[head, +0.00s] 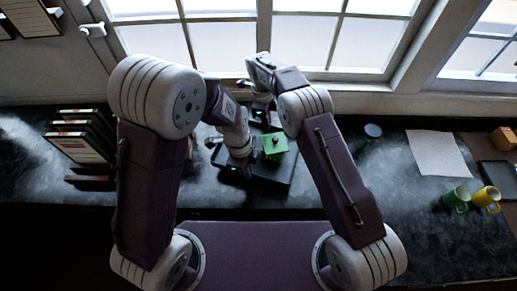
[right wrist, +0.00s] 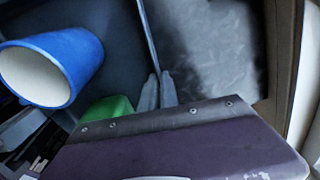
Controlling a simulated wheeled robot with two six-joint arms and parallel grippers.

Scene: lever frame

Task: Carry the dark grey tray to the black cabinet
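The dark grey tray (head: 272,183) lies on the dark counter below the window, partly hidden by my arms. A green block-like thing (head: 274,147) stands on it; a green part (right wrist: 108,108) also shows in the right wrist view. A blue cup (right wrist: 62,62) with a pale inside is on the tray side in that view. My right gripper (right wrist: 157,92) has its fingers close together on either side of the tray's thin rim (right wrist: 150,40). My left gripper (head: 237,172) is at the tray's left part; its fingers are too small and dark to read. I cannot make out the black cabinet.
A rack of dark binders (head: 80,140) stands on the counter at left. At right lie a white sheet (head: 437,153), a green mug (head: 457,198), a yellow mug (head: 488,198) and a small orange-brown box (head: 503,138). The window (head: 340,40) is close behind. Counter between tray and sheet is mostly clear.

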